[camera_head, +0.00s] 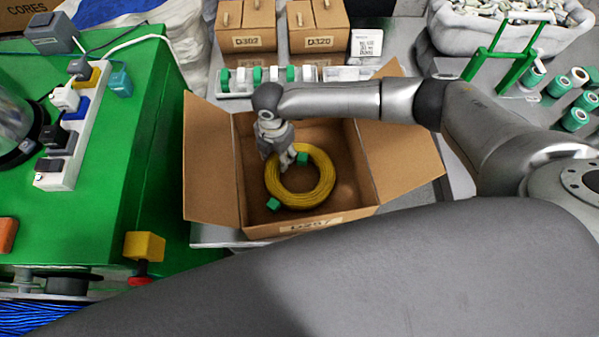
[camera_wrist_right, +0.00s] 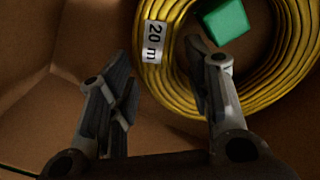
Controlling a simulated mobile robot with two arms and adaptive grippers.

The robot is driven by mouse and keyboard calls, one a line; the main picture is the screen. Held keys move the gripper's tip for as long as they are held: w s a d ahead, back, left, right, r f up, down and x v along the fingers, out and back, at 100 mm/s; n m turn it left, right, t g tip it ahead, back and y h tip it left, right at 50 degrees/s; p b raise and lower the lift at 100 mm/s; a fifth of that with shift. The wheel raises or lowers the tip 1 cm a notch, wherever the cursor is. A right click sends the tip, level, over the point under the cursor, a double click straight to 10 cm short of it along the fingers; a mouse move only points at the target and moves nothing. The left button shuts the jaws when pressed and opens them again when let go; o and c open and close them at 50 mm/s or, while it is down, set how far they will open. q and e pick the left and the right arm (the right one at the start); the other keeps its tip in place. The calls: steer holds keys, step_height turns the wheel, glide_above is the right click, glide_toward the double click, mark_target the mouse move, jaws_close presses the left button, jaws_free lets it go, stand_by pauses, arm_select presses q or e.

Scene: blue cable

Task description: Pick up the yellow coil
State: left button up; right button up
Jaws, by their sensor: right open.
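The yellow coil (camera_head: 325,187) lies flat on the floor of an open cardboard box (camera_head: 412,165), with green ties on it. In the right wrist view the coil (camera_wrist_right: 268,88) carries a white "20 m" label (camera_wrist_right: 154,42) and a green tie (camera_wrist_right: 225,21). My right gripper (camera_head: 285,165) reaches down into the box at the coil's upper left side. In the wrist view its fingers (camera_wrist_right: 160,80) are spread apart with nothing held. The right finger overlaps the coil's band and the left finger is outside the ring; contact cannot be told. My left gripper is not in view.
The box flaps stand open around it. A green workbench (camera_head: 140,130) with a power strip (camera_head: 75,130) is at left. Closed boxes (camera_head: 246,30) and a row of spools (camera_head: 260,78) stand behind. A grey bin (camera_head: 480,35) and green-white rolls (camera_head: 575,118) are at right.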

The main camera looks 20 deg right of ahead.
steer(key=shift+f, duration=1.15)
jaws_close()
steer(key=shift+r, duration=0.1)
